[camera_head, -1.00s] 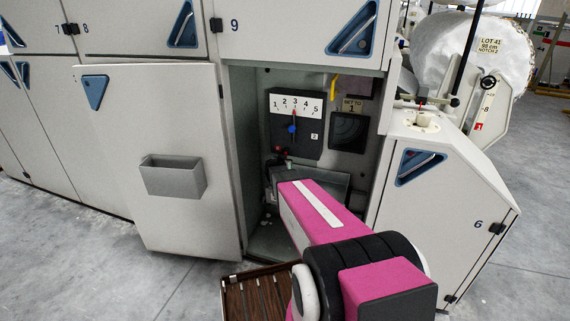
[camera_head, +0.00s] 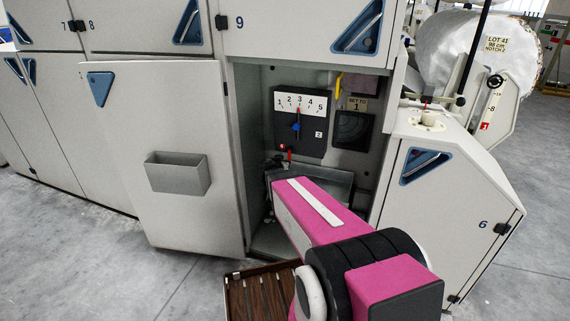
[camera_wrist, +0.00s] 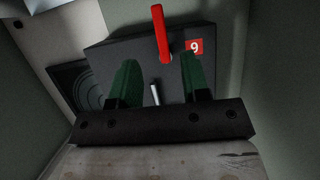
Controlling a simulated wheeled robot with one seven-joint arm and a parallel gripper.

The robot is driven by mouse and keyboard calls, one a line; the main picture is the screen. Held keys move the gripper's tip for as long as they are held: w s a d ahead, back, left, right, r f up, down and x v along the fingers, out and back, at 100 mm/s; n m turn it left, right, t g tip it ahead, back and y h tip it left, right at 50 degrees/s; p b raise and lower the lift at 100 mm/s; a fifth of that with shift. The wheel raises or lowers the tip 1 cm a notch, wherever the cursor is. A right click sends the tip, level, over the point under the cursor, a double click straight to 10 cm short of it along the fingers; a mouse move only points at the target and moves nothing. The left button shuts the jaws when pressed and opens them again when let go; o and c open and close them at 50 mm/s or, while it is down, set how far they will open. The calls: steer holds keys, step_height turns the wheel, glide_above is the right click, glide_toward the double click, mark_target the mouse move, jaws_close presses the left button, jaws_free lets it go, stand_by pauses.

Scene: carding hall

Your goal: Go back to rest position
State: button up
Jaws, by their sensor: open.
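My gripper (camera_wrist: 160,75) is open in the wrist view, its two green fingers apart. A red lever (camera_wrist: 161,35) stands just beyond the fingertips, beside a red label marked 9, and nothing is held between the fingers. A small metal pin shows between them. In the head view my pink arm reaches into the open cabinet bay, and my gripper is mostly hidden there by the arm and the shadow. The red lever (camera_head: 289,154) shows below the dial box (camera_head: 301,121), whose red pointer stands at 3.
The cabinet door (camera_head: 165,220) with a grey bin (camera_head: 178,174) hangs open on the left. A slanted cabinet marked 6 (camera_head: 450,205) stands close on the right. Grey floor (camera_head: 90,260) is clear at lower left.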

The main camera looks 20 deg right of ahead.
steer(key=shift+s+a, duration=0.1)
steer(key=s+a+f+n+g+y, duration=0.1)
steer(key=s+a+n+g+y, duration=0.1)
steer(key=s, duration=0.5)
steer(key=s+a+f+n+g+y, duration=0.1)
steer(key=s+a+n+g+y, duration=0.1)
steer(key=s+g, duration=0.3)
steer(key=s+a+f+n+g+y, duration=0.2)
steer(key=s+n+g+y, duration=0.1)
steer(key=s, duration=0.8)
steer(key=shift+a+g, duration=0.3)
steer(key=shift+g, duration=0.3)
